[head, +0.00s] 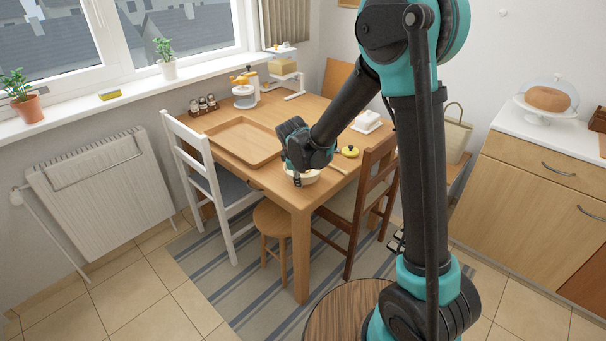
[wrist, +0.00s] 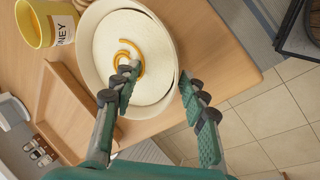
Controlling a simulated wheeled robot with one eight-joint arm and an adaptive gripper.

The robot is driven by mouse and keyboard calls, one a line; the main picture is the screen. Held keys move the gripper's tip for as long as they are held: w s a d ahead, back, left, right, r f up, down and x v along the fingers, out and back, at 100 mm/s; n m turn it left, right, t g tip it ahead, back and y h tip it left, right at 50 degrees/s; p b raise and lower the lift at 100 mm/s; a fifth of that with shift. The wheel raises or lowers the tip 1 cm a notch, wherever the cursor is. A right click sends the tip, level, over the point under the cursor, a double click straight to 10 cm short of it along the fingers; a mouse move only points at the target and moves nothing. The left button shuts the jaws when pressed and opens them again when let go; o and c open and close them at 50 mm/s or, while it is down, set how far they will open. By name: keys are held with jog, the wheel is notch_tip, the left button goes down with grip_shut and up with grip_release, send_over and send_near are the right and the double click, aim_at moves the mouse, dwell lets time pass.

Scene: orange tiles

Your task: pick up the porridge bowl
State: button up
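The porridge bowl is a pale round bowl (wrist: 88,62) with cream porridge and an orange swirl on top. It stands upright near the table's front corner. In the head view the bowl (head: 310,177) is partly hidden by my gripper (head: 297,181). In the wrist view my gripper (wrist: 157,84) is open, its fingers well apart. The left finger lies over the porridge, inside the rim. The right finger is at the outer side of the rim, so the bowl's near-right wall lies between them. I cannot tell whether either finger touches it.
A yellow honey pot (wrist: 36,24) stands close beside the bowl. A wooden tray (head: 221,133) lies on the table (head: 297,197). A white chair (head: 205,172), a brown chair (head: 370,186) and a stool (head: 272,222) crowd the table's near sides.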

grip_shut()
dwell(0.5)
